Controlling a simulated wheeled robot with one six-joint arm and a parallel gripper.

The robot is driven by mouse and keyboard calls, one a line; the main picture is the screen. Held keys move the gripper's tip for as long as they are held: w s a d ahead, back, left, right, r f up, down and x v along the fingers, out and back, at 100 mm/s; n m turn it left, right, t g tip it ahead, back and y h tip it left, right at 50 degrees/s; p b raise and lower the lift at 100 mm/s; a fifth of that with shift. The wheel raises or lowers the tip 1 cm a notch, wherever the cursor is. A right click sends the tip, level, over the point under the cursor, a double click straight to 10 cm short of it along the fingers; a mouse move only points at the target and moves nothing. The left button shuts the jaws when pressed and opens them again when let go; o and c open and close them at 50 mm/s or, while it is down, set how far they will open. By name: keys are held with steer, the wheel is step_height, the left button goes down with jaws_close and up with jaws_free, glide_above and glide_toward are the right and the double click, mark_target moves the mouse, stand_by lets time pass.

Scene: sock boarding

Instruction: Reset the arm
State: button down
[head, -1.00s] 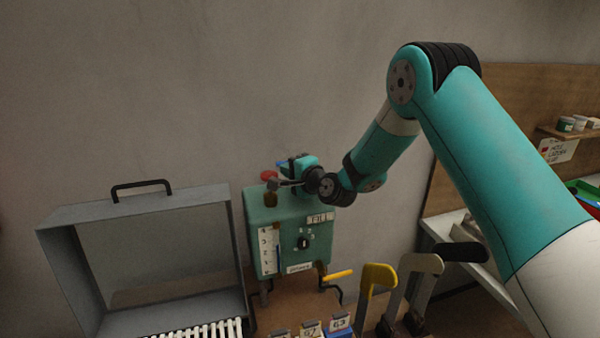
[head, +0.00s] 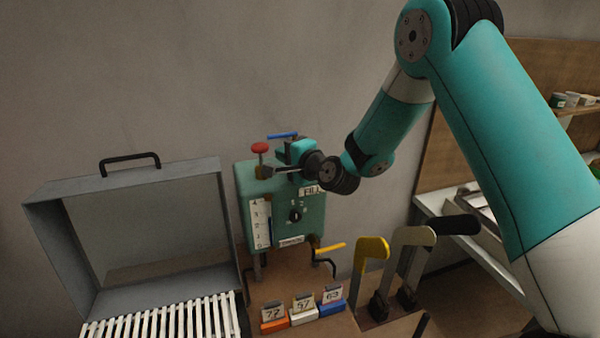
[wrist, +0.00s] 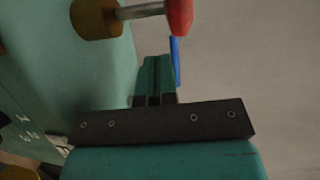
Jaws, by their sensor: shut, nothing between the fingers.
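My gripper (head: 268,171) is at the top of the green box marked FILL (head: 280,215) in the head view, beside the red knob (head: 260,148) on its brass base. In the wrist view my gripper (wrist: 153,95) has its fingers together with nothing between them. There the red knob (wrist: 179,18) and its metal stem lie just beyond the fingertips; I cannot tell whether they touch. A blue lever (head: 283,136) shows behind my gripper.
A grey open box with a black handle (head: 130,160) and white slats (head: 165,320) stands at left. Orange, white and blue numbered blocks (head: 303,312) sit in front. A work shelf (head: 460,225) is at far right.

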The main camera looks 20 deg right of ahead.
steer(key=s+a+r+n+g+y+b, duration=0.1)
steer(key=s+a+n+g, duration=0.25)
steer(key=s, duration=0.35)
steer(key=s+a+r+n+g+y+b, duration=0.1)
steer(key=s+a+n+g, duration=0.1)
steer(key=s+n, duration=0.45)
steer(key=s+a+r+n+g+y+b, duration=0.1)
steer(key=s+a+r+n+g, duration=0.15)
steer(key=s, duration=0.65)
steer(key=s+d+n+g+h, duration=0.2)
steer(key=s+n+g, duration=0.1)
steer(key=s, duration=0.6)
steer(key=s+d+n+g+h, duration=0.2)
steer(key=s+d+n+g, duration=0.1)
steer(key=s, duration=0.6)
steer(key=shift+f+n+g+h, duration=0.45)
steer(key=shift+n+g, duration=0.25)
steer(key=shift+n, duration=0.55)
steer(key=shift+d, duration=0.1)
